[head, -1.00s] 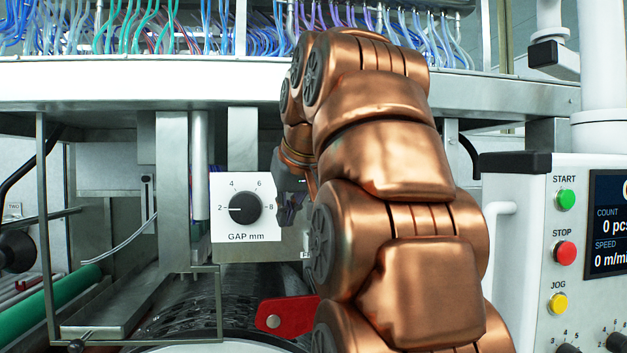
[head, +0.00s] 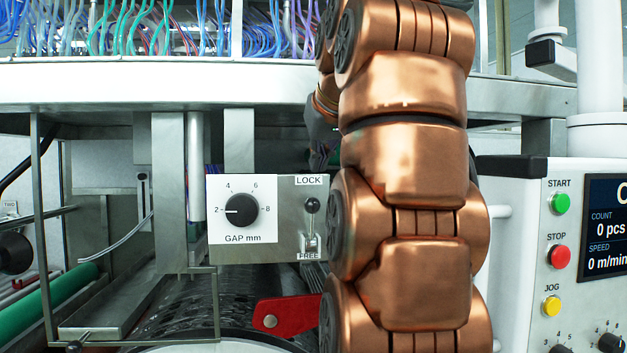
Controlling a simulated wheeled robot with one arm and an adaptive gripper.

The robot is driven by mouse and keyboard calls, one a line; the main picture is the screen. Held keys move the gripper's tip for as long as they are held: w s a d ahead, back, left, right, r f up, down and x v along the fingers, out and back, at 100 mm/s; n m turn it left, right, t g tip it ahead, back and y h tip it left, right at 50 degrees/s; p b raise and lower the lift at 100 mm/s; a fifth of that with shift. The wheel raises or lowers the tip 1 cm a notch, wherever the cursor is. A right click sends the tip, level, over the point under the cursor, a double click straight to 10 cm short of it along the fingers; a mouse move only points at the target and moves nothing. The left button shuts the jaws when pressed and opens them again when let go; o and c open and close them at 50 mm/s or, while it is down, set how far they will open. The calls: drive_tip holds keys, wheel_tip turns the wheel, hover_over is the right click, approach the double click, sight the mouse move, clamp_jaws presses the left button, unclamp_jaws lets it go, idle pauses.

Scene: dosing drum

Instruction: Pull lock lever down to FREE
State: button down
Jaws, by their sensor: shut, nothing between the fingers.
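The lock lever (head: 312,205) has a dark ball knob on a thin metal stem. Its knob points up, towards the LOCK label (head: 309,181); the FREE label (head: 309,256) is below the slot. The lever sits on a grey metal panel (head: 288,222), right of the GAP mm dial (head: 242,210). My gripper (head: 321,160) is just above and slightly right of the lever in the picture, largely hidden behind my copper arm. It is shut and empty, and appears apart from the lever.
A red handle or bracket (head: 288,316) lies below the panel, next to a dark drum (head: 195,305). A control box (head: 540,250) with START, STOP and JOG buttons stands to the right. A white beam (head: 150,82) with many cables above it crosses overhead.

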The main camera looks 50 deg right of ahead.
sight(311, 198)
drive_tip(key=b+x, duration=0.3)
drive_tip(key=x, duration=0.4)
drive_tip(key=shift+w+d+f, duration=0.1)
drive_tip(key=shift+w+f, duration=0.1)
drive_tip(key=shift+f, duration=0.15)
drive_tip(key=shift+w+d, duration=0.1)
drive_tip(key=shift+w, duration=0.05)
drive_tip(key=shift+x, duration=0.9)
drive_tip(key=shift+d, duration=0.1)
drive_tip(key=shift+f+b, duration=0.1)
drive_tip(key=shift+b, duration=0.2)
